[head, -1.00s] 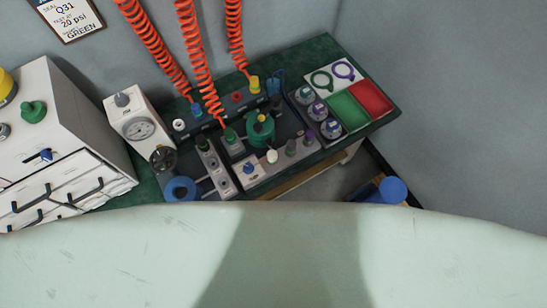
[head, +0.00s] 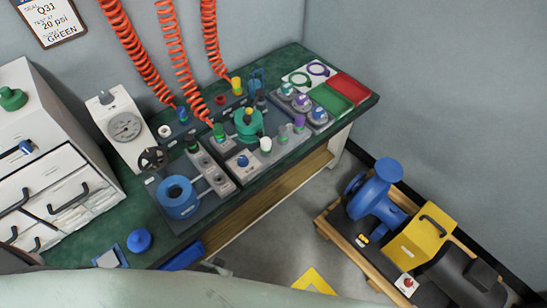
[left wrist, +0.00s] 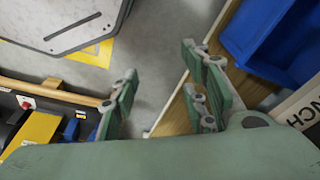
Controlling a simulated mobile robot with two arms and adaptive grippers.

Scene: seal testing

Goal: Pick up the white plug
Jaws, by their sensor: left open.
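The white plug (head: 265,144) stands upright in the front row of the fixture on the green bench. My right gripper is in neither current view.
Orange coiled hoses (head: 172,50) hang over the bench's back. A blue ring-shaped part (head: 178,196) and a gauge box (head: 120,128) stand left of the plugs. A blue pump (head: 377,195) stands on a floor pallet at right. A blue bin (left wrist: 272,40) is near my left gripper.

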